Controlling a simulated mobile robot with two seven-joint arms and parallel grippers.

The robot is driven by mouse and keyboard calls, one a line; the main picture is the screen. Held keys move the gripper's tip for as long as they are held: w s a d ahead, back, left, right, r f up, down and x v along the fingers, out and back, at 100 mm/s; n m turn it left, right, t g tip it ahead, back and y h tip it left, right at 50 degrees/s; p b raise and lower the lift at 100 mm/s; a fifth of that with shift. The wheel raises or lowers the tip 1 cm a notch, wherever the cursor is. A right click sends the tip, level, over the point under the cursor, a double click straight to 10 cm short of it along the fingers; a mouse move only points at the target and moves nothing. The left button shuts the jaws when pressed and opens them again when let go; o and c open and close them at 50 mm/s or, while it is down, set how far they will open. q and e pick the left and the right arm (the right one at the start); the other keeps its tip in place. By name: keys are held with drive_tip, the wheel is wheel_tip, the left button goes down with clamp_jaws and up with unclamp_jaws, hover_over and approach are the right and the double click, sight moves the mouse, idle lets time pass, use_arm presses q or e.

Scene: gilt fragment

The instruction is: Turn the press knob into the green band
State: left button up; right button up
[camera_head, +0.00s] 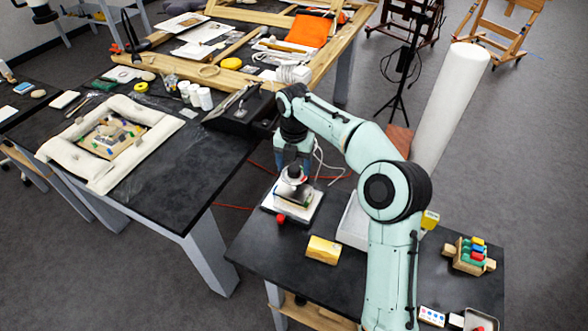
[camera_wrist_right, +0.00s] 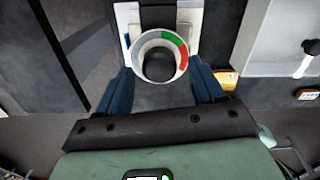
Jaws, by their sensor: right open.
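The press (camera_head: 293,192) stands on a white base on the near black table, below my right gripper (camera_head: 292,155) in the head view. In the right wrist view, the dark press knob (camera_wrist_right: 159,67) sits inside a pale round dial. The dial's green band (camera_wrist_right: 172,39) is at its upper right, with a red band (camera_wrist_right: 183,58) just clockwise of it. My right gripper (camera_wrist_right: 160,75) is open, its two blue fingers on either side of the dial. Whether they touch anything is unclear. I cannot make out a pointer on the knob. My left gripper is out of view.
A red button-like part (camera_head: 281,218) is at the press's front edge. A yellow block (camera_head: 323,250) lies nearby. A white tray (camera_head: 353,222) stands right of the press, partly behind my arm. A wooden rack of coloured pieces (camera_head: 469,256) is at right.

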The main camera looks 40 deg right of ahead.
drive_tip(key=shift+f, duration=0.55)
drive_tip(key=c, duration=1.1)
drive_tip(key=shift+o, duration=0.2)
